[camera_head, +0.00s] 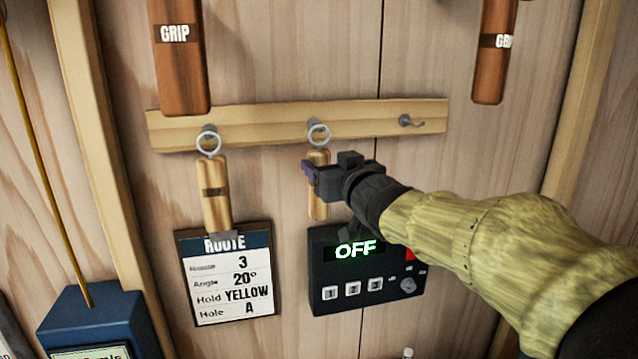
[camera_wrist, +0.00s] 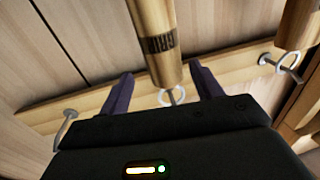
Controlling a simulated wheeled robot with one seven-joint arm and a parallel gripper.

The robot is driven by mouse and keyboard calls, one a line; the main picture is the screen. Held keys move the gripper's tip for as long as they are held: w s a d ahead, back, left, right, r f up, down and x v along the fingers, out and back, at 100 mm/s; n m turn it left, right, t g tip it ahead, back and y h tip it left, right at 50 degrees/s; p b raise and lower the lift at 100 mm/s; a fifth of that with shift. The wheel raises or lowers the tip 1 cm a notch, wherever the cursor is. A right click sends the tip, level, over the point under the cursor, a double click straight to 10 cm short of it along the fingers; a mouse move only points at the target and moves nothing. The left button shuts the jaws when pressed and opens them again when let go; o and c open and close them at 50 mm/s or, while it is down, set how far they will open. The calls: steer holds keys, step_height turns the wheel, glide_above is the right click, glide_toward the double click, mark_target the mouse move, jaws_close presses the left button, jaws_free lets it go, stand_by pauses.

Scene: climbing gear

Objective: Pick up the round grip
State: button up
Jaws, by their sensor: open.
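A light wooden round grip (camera_head: 317,206) hangs by a metal ring from the middle hook of a wooden rail. My gripper (camera_head: 311,173) is at its upper part and hides some of it in the head view. In the wrist view the grip (camera_wrist: 157,42) runs between my two dark fingers, with a dark printed band on it. My gripper (camera_wrist: 164,84) is open, with a visible gap on each side of the grip. A similar light wooden grip (camera_head: 214,195) hangs from the left hook; it is at the right in the wrist view (camera_wrist: 301,22).
The rail (camera_head: 265,118) has an empty hook (camera_head: 410,121) at its right. A black control box (camera_head: 325,283) reading OFF is below the round grip. A route card (camera_head: 230,280) is at its left. Larger brown grips (camera_head: 180,70) hang above.

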steer(key=p+x, duration=0.1)
steer(key=x, duration=0.1)
steer(key=p+x, duration=0.1)
steer(key=x, duration=0.2)
steer(key=shift+s+a+p, duration=0.15)
steer(key=shift+a+p, duration=0.2)
steer(key=shift+f, duration=0.1)
steer(key=c, duration=1.2)
steer(key=shift+o, duration=0.2)
